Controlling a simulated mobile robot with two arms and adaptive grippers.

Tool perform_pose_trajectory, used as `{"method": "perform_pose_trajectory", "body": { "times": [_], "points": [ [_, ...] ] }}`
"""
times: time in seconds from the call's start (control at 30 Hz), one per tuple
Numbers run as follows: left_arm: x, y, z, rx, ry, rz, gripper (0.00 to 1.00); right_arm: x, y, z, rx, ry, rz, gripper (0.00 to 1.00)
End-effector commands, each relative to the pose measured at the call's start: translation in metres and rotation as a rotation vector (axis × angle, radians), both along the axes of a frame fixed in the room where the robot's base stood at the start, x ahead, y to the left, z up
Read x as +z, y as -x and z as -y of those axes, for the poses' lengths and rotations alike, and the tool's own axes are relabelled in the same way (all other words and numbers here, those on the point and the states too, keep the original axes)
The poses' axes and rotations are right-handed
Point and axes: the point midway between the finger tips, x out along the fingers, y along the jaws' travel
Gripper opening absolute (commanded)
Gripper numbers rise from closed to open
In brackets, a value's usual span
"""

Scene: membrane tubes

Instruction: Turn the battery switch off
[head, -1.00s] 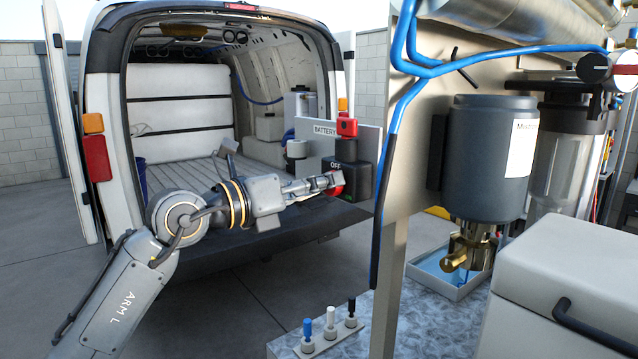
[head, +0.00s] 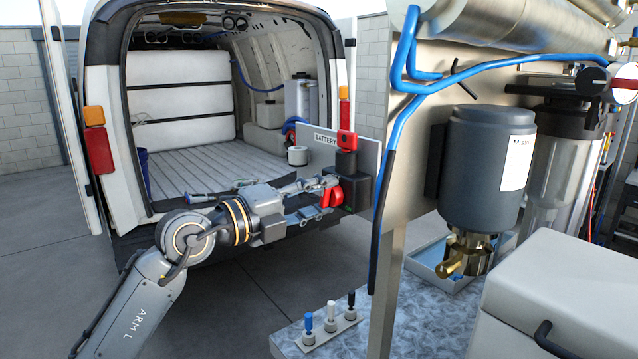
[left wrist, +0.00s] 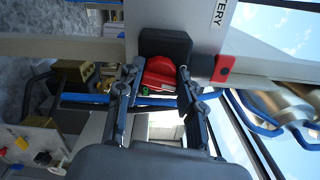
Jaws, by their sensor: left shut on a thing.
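The battery switch is a black box (head: 357,190) with a red knob (head: 331,194), on a grey panel (head: 368,150) labelled BATTERY. My left gripper (head: 328,197) is shut on the red knob, one finger above and one below it in the head view. In the left wrist view the red knob (left wrist: 160,76) sits between the two fingers (left wrist: 158,80), in front of the black box (left wrist: 165,45). A small green mark shows beside the knob there. The box's OFF label cannot be read now. My right gripper is not in view.
A second red piece on a black base (head: 346,140) sits just above the switch. A grey upright board (head: 410,165) with a blue hose and dark cylinder (head: 484,165) stands close on the right. The open van (head: 185,165) is behind my arm.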

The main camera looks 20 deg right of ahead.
Motion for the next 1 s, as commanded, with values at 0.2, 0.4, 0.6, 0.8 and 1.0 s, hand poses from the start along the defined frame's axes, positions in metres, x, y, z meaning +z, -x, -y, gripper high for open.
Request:
{"method": "perform_pose_trajectory", "body": {
  "times": [0.2, 0.4, 0.6, 0.8, 1.0],
  "points": [
    [0.004, -0.001, -0.001, 0.002, 0.047, -0.119, 0.06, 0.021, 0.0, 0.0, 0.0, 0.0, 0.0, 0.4],
    [0.002, -0.001, -0.001, 0.002, 0.07, -0.181, 0.06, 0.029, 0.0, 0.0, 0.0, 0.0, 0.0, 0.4],
    [0.001, -0.001, -0.001, 0.002, 0.079, -0.207, 0.06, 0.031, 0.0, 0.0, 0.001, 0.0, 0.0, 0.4],
    [0.0, -0.001, -0.001, 0.002, 0.08, -0.209, 0.06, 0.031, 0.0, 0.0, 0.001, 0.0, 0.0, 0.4],
    [0.0, -0.001, -0.001, 0.001, 0.08, -0.209, 0.41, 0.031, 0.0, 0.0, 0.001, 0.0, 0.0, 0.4]
  ]
}}
